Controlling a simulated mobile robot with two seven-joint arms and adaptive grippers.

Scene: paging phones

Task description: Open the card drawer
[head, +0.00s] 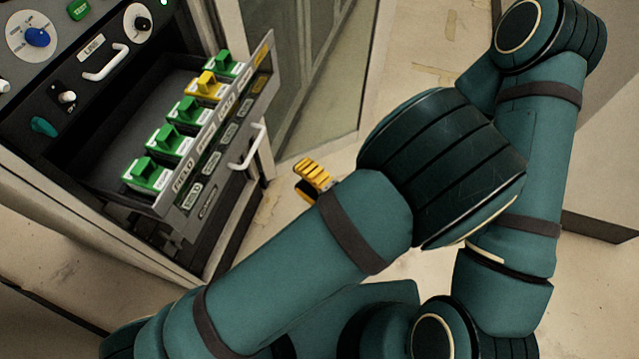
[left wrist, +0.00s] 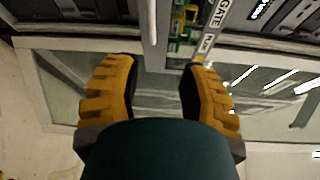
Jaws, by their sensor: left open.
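The card drawer (head: 212,135) stands pulled out of the cabinet in the head view. It holds several green cards (head: 172,142) and one yellow card (head: 207,86) in a row behind its labelled grey front. A white bar handle (head: 249,147) sits on that front. My left gripper (head: 311,180) shows to the right of and below the handle, apart from it in the picture, with most of it hidden behind my arm. In the left wrist view its yellow fingers (left wrist: 160,85) are apart and nothing is between them. The labelled drawer front (left wrist: 213,22) shows beyond them. My right gripper is not in view.
The cabinet panel above the drawer carries another white handle (head: 105,62), a blue knob (head: 37,37) and a green TEST button (head: 78,9). A glass-panelled door (head: 310,75) stands right of the drawer. Pale floor shows below the handle.

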